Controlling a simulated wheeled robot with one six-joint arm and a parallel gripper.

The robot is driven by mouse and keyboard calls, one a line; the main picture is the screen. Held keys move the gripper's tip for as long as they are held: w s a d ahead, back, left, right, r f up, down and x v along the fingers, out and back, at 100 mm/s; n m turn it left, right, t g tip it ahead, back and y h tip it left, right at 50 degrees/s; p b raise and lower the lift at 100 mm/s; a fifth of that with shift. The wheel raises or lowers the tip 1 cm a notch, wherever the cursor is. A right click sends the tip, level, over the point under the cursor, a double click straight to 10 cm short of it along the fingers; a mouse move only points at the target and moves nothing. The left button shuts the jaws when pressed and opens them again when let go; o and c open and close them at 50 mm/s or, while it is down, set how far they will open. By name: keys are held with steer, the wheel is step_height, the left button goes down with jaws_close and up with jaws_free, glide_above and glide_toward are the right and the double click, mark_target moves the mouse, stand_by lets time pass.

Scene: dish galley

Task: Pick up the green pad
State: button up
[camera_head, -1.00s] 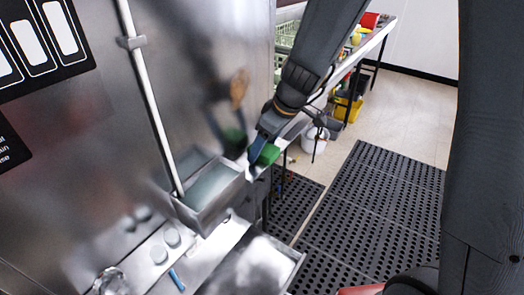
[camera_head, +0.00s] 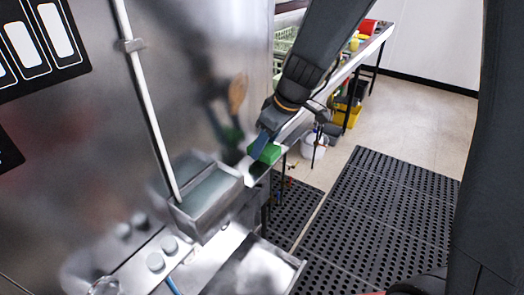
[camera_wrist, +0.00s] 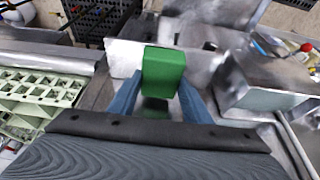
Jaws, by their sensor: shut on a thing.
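The green pad (camera_wrist: 163,72) is a small block held between the two blue fingers of my gripper (camera_wrist: 160,98) in the wrist view. In the head view the pad (camera_head: 266,152) shows at the end of my gripper (camera_head: 262,142), beside the steel machine wall and near the narrow ledge. My gripper is shut on the pad. I cannot tell from these views whether the pad's underside is clear of the surface below.
A steel box (camera_head: 208,207) is fixed to the machine front at left of the pad. A pale green rack (camera_wrist: 42,92) is at left in the wrist view. A white bucket (camera_head: 314,146) stands on the floor. Black perforated mats (camera_head: 375,215) cover the floor at right.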

mark_target(266, 147)
steer(key=r, duration=0.2)
steer(key=r+b, duration=0.1)
steer(key=r, duration=0.2)
steer(key=shift+s+d, duration=0.1)
steer(key=shift+d, duration=0.1)
steer(key=s+d+b, duration=0.5)
steer(key=s+d, duration=0.7)
steer(key=d, duration=0.3)
steer(key=shift+f, duration=0.15)
